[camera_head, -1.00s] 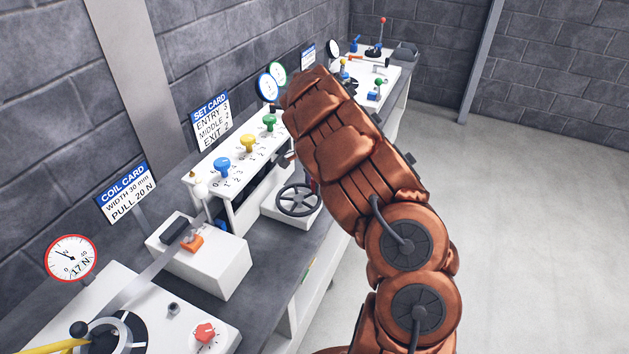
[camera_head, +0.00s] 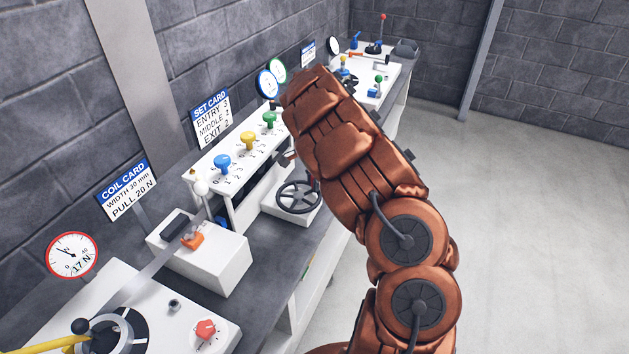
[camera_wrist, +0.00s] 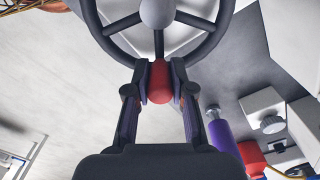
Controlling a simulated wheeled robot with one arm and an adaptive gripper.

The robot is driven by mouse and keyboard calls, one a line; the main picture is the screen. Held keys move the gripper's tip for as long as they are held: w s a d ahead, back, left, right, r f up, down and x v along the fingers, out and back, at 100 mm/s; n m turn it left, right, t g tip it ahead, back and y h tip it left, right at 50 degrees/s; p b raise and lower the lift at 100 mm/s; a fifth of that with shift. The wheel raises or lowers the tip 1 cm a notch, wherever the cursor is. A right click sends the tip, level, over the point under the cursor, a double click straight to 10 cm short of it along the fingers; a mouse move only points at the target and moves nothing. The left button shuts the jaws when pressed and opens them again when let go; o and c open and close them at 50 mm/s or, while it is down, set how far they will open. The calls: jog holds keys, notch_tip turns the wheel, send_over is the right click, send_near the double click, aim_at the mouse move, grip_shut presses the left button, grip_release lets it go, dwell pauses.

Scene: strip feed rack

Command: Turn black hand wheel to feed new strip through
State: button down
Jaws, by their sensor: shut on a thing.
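The black hand wheel (camera_head: 299,197) stands on a white block on the bench, partly behind my arm in the head view. In the wrist view the wheel (camera_wrist: 205,45) fills the top, with its spokes and grey hub showing. My gripper (camera_wrist: 160,88) is shut on the wheel's red handle (camera_wrist: 160,80) at the near rim, one finger on each side. The head view hides my gripper behind the arm. The metal strip (camera_head: 150,268) runs from the coil (camera_head: 108,335) at lower left to the white entry block (camera_head: 215,265), by an orange part (camera_head: 192,240).
Blue (camera_head: 222,162), yellow (camera_head: 248,140) and green (camera_head: 269,119) knobs top the white roller stand. A red-rimmed gauge (camera_head: 71,254) reads 17 N. A coil card (camera_head: 127,190) and set card (camera_head: 211,117) stand behind. The floor (camera_head: 520,220) at right is clear.

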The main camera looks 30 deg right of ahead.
aim_at(293, 182)
jog(key=n+b, duration=0.1)
jog(key=b, duration=0.1)
jog(key=w+n+b, duration=0.1)
jog(key=b, duration=0.1)
jog(key=shift+w+a+f+n, duration=0.2)
jog(key=shift+f+n, duration=0.1)
jog(key=shift+n, duration=0.1)
jog(key=w+n+b, duration=0.1)
jog(key=n+b, duration=0.1)
jog(key=shift+w+a+n+b, duration=0.15)
jog(key=shift+n+b, duration=0.25)
jog(key=n+b, duration=0.1)
jog(key=w+n+b, duration=0.1)
jog(key=shift+a+n, duration=0.3)
jog(key=n+b, duration=0.1)
jog(key=w+a+n+b, duration=0.1)
jog(key=n, duration=0.1)
jog(key=n+b, duration=0.1)
jog(key=shift+w+a+r, duration=0.15)
jog(key=shift+w+a, duration=0.05)
jog(key=shift+a, duration=0.1)
jog(key=shift+w+a+r+n+b, duration=0.1)
jog(key=shift+a+n+b, duration=0.25)
jog(key=shift+n, duration=0.5)
jog(key=shift+w+a+n+b, duration=0.1)
jog(key=shift+a+n+b, duration=0.2)
jog(key=shift+n, duration=0.55)
jog(key=c, duration=1)
grip_release()
